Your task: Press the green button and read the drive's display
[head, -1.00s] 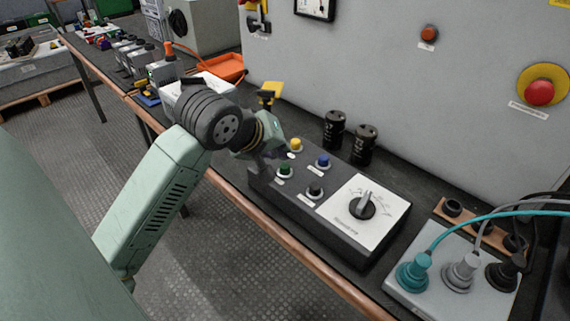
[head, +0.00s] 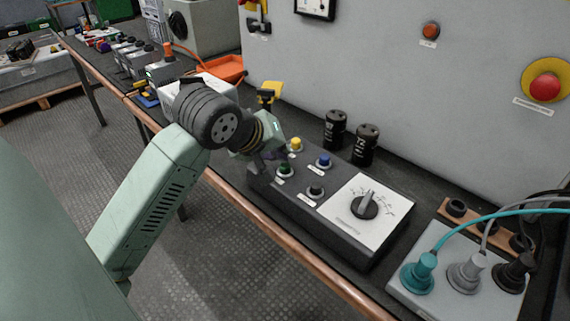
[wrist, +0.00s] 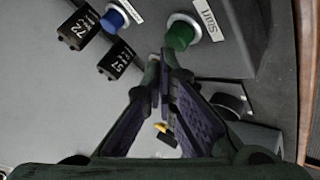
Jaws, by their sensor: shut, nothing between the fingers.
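The green button (head: 285,169) sits on the sloping dark control box (head: 345,240), near its left end. In the wrist view the green button (wrist: 180,36) has a pale collar and a label reading "Start". My gripper (head: 277,153) is just behind and left of it in the head view. In the wrist view my gripper (wrist: 165,62) is shut and empty, its tips at the lower-left edge of the green button. I cannot tell whether they touch it. I see no readable drive display in either view.
A yellow button (head: 296,145), a blue button (head: 323,161) and a black button (head: 316,191) are close to the green one. A dial plate (head: 348,208) is to the right. Two black capacitors (head: 364,146) stand behind. Plugs with cables (head: 419,274) are at lower right.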

